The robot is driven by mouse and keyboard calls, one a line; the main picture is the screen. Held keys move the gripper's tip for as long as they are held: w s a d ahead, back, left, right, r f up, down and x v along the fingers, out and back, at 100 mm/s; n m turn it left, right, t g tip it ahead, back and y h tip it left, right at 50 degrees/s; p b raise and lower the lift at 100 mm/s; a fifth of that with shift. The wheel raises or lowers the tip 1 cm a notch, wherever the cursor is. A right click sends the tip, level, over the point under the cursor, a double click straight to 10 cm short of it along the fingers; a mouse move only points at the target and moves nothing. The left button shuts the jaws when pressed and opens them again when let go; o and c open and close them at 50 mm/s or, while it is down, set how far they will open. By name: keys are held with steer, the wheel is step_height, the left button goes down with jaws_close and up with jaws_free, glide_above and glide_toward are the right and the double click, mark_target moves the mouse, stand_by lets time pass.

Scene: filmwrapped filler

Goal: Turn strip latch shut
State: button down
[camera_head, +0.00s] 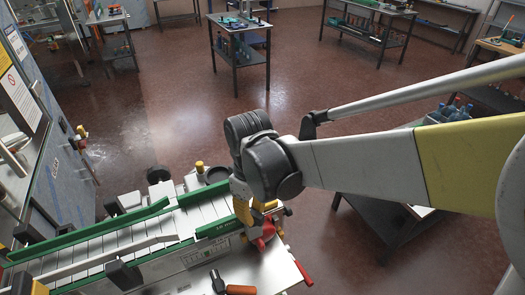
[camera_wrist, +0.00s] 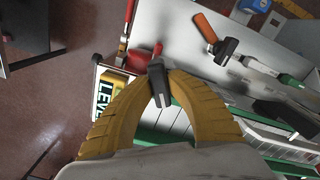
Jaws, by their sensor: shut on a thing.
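My gripper (camera_wrist: 158,75) has yellow ridged fingers that curve in around a dark grey lever-like piece, which looks like the strip latch (camera_wrist: 160,92). The fingers are shut on it. The latch's lower part and the exact contact are partly hidden, and I cannot tell its turn angle well. In the head view my gripper (camera_head: 256,218) reaches down at the right end of the green-and-white conveyor machine (camera_head: 105,247). My arm's dark wrist hides much of the fingers there, and the latch cannot be made out.
A red part (camera_wrist: 141,59) and a red-handled lever (camera_head: 303,273) sit close by the fingers. A hammer with an orange handle (camera_head: 240,290) lies on the pale worktop (camera_wrist: 185,20). A yellow-topped knob (camera_head: 199,167) stands behind the conveyor. Open floor lies beyond the machine.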

mark_target(253, 212)
steer(key=m, duration=0.5)
steer(key=shift+m, duration=0.4)
stand_by(0.4)
steer(key=c, duration=1.3)
jaws_free()
step_height(253, 212, up, 12)
steer(key=shift+m, duration=0.3)
